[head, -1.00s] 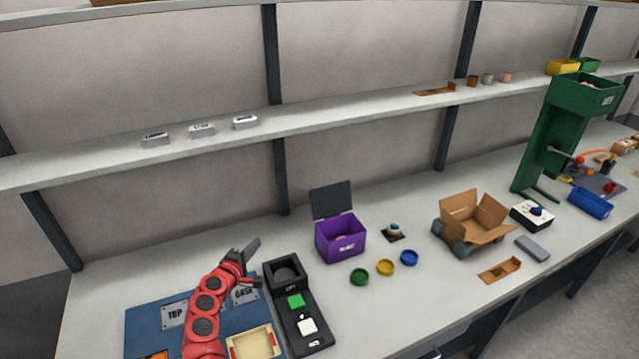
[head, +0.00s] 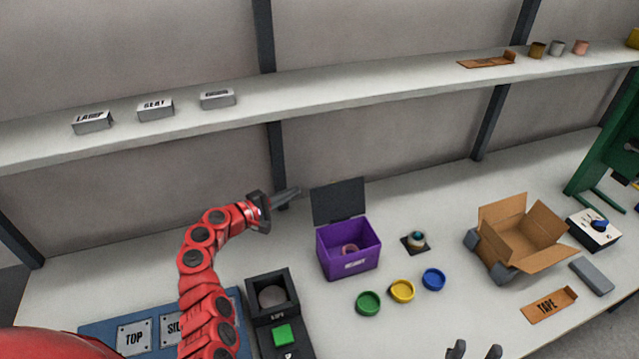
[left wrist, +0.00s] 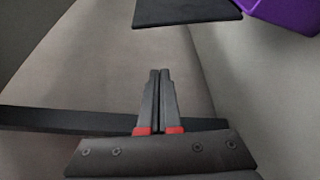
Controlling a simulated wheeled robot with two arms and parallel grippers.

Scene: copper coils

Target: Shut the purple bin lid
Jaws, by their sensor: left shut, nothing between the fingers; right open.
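The purple bin (head: 350,262) stands on the bench with its dark lid (head: 338,202) raised upright at the back; the bin is open and a pinkish ring-like item (head: 348,250) shows inside. My left gripper (head: 296,192) is shut and empty, just left of the raised lid and apart from it. In the left wrist view its closed fingers (left wrist: 160,75) point toward the dark lid (left wrist: 188,10), with the purple bin (left wrist: 285,12) at the top right corner. My right gripper (head: 475,350) is open at the bottom edge, well in front of the bin.
A black device with a green button (head: 283,334) stands left of the bin. Green, yellow (head: 402,291) and blue rings lie in front. A small dark stand (head: 416,242) and an open cardboard box (head: 515,236) are to the right. A shelf (head: 380,88) runs above.

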